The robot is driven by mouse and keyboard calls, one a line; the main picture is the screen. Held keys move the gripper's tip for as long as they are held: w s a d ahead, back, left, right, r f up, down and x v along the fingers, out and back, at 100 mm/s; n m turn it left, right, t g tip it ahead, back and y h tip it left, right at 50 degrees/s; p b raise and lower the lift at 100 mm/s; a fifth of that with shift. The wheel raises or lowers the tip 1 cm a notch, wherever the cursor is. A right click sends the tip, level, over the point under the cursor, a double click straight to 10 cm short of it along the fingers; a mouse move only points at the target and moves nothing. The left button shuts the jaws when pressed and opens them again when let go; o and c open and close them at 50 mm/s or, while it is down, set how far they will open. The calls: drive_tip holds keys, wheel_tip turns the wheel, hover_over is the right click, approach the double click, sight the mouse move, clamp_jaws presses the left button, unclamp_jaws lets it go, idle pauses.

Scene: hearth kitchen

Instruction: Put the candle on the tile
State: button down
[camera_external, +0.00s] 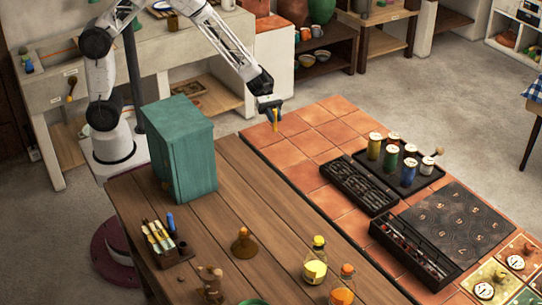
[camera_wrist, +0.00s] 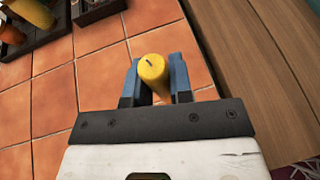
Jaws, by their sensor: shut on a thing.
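A yellow candle (camera_external: 275,122) with a dark wick is held in my gripper (camera_external: 270,108). In the wrist view the candle (camera_wrist: 152,70) stands between the two blue-grey fingers, and my gripper (camera_wrist: 156,72) is shut on it. Its wick end faces the camera and its lower part is partly hidden by the gripper. The terracotta tiles (camera_external: 312,142) form a tiled surface beside the wooden tabletop, and they also show in the wrist view (camera_wrist: 100,68). The candle is over the far left part of the tiles. I cannot tell whether it touches them.
A teal cabinet (camera_external: 182,150) stands on the wooden top (camera_external: 235,190), left of my gripper. A black tray (camera_external: 425,178) with several jars, a dark compartment box (camera_external: 358,185) and a dark engraved plate (camera_external: 455,225) occupy the tiles to the right. Bare tiles surround the candle.

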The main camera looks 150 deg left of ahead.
drive_tip(key=shift+s+a+f, duration=0.1)
drive_tip(key=shift+s+a, duration=0.1)
drive_tip(key=shift+s, duration=0.45)
drive_tip(key=shift+s+a+f, duration=0.1)
drive_tip(key=shift+s+a, duration=0.05)
drive_tip(key=shift+s, duration=0.45)
drive_tip(key=shift+w+a, duration=0.1)
drive_tip(key=w+a+f, duration=0.1)
drive_tip(key=w+a, duration=0.9)
drive_tip(key=a, duration=0.2)
drive_tip(key=shift+f, duration=0.3)
drive_tip(key=shift+a, duration=0.1)
drive_tip(key=shift+f, duration=1.7)
drive_tip(key=shift+f, duration=0.2)
drive_tip(key=c, duration=1)
unclamp_jaws()
